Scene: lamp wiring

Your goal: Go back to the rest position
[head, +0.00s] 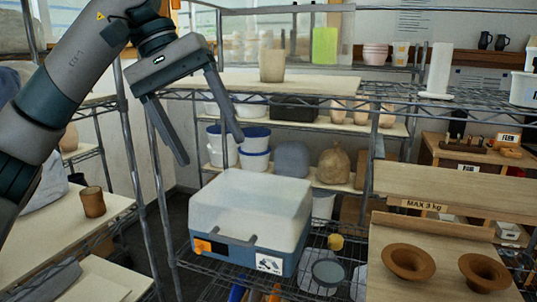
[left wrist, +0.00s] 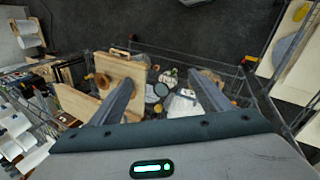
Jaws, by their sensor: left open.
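My left gripper (head: 212,150) hangs from my left arm at the upper left of the head view, pointing down. Its two fingers are spread wide, with nothing between them. It appears in front of the wire shelving, above the box with a pale lid (head: 250,205) in the picture, apart from it. In the left wrist view both fingers of the left gripper (left wrist: 160,88) reach forward, apart and empty. My right gripper shows in neither view.
A wire shelf rack (head: 160,190) stands close by my left gripper. A beige pot (head: 272,65) stands on its upper board. A brown cup (head: 92,202) stands on the left bench. Two brown bowls (head: 409,262) (head: 484,272) sit at lower right. Dark floor (left wrist: 200,30) is clear.

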